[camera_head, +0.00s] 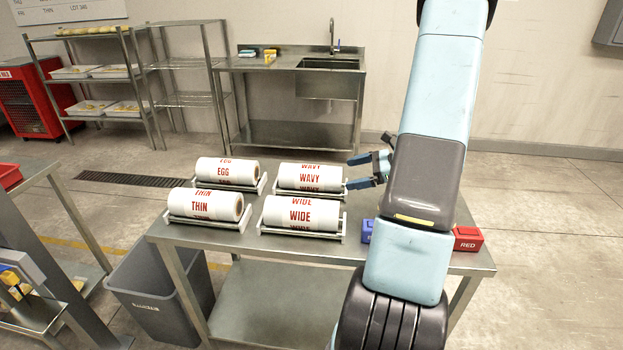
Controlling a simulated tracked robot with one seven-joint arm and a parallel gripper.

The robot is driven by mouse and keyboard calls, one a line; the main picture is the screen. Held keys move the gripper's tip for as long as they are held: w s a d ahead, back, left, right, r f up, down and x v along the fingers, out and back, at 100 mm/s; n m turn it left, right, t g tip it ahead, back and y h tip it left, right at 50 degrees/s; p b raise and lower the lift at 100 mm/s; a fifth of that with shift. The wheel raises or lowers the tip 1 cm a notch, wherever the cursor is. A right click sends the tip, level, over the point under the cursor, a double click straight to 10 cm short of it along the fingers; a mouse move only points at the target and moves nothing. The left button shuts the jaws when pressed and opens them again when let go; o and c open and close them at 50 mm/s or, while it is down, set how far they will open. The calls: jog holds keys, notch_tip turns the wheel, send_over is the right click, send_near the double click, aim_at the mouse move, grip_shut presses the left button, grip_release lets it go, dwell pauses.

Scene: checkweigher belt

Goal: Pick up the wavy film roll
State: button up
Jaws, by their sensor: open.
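The wavy film roll (308,177) is a white cylinder with red "WAVY" lettering. It lies in a metal cradle at the back right of the group of rolls on the steel table (467,260). My gripper (352,171) has blue fingers and is open at the right end of the wavy roll. The fingers point left toward the roll, and I cannot tell whether they touch it. My arm hides part of the gripper's base and the table's right side.
The egg roll (226,171) lies left of the wavy roll, the wide roll (301,214) in front, the thin roll (205,205) at front left. A blue box (367,230) and a red box (467,239) sit beside my arm. A grey bin (150,290) stands left of the table.

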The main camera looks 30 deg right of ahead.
aim_at(328, 177)
jog(key=x, duration=0.3)
jog(key=shift+w+a+f, duration=0.1)
jog(key=shift+w+a, duration=0.05)
jog(key=shift+a, duration=0.05)
jog(key=shift+x, duration=2.6)
jog(key=shift+w, duration=0.15)
jog(key=c, duration=1.3)
jog(key=shift+o, duration=0.2)
jog(key=shift+r, duration=0.25)
